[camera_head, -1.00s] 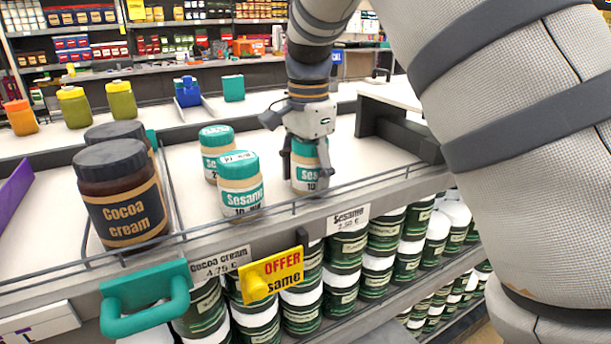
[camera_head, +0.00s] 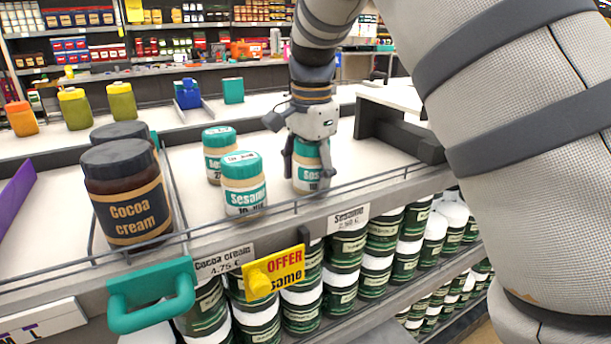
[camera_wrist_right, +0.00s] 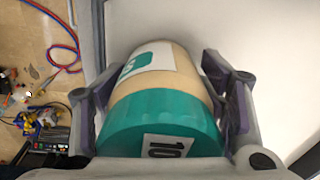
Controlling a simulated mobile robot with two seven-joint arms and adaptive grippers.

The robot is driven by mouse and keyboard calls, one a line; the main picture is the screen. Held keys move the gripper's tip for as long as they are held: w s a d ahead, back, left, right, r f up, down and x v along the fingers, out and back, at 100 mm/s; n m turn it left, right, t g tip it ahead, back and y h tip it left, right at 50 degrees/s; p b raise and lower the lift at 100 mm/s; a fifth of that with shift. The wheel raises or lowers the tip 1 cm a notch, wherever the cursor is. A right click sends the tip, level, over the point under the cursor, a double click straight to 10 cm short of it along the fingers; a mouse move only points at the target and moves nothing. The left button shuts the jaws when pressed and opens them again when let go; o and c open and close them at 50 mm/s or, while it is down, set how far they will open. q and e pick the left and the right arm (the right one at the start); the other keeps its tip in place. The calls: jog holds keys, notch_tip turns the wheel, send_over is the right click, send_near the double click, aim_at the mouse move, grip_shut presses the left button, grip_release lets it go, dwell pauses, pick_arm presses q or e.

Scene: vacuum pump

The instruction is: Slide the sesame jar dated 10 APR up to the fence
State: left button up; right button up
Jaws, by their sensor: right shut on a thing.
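A sesame jar (camera_head: 312,176) with a teal label and beige body stands upright on the white shelf, close behind the wire fence (camera_head: 375,184) along the front edge. Whether it touches the fence cannot be told. My right gripper (camera_head: 308,150) comes from above and is shut on this jar, covering its upper part. In the right wrist view the jar's teal lid (camera_wrist_right: 158,122) shows a tag starting with "10"; the rest is cut off. The gripper's fingers (camera_wrist_right: 160,95) are on both sides of it. My left gripper is not in view.
Two other sesame jars stand to the left, one in front (camera_head: 243,185) near the fence and one behind (camera_head: 217,150). Cocoa cream jars (camera_head: 128,200) stand further left. A dark block (camera_head: 400,135) is at the right. Bare shelf lies behind the held jar.

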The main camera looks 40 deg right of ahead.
jog(key=o, duration=1.5)
jog(key=shift+s+a+f+g, duration=0.15)
jog(key=shift+s+f+g, duration=0.35)
jog(key=shift+s+f, duration=0.35)
jog(key=shift+o, duration=0.3)
jog(key=shift+t, duration=0.4)
jog(key=r, duration=0.8)
jog(key=shift+s+r, duration=0.15)
jog(key=shift+s, duration=0.25)
jog(key=r, duration=0.1)
jog(key=w+r, duration=0.1)
jog(key=r, duration=0.2)
jog(key=shift+w, duration=0.3)
jog(key=shift+r, duration=0.65)
jog(key=shift+w, duration=0.1)
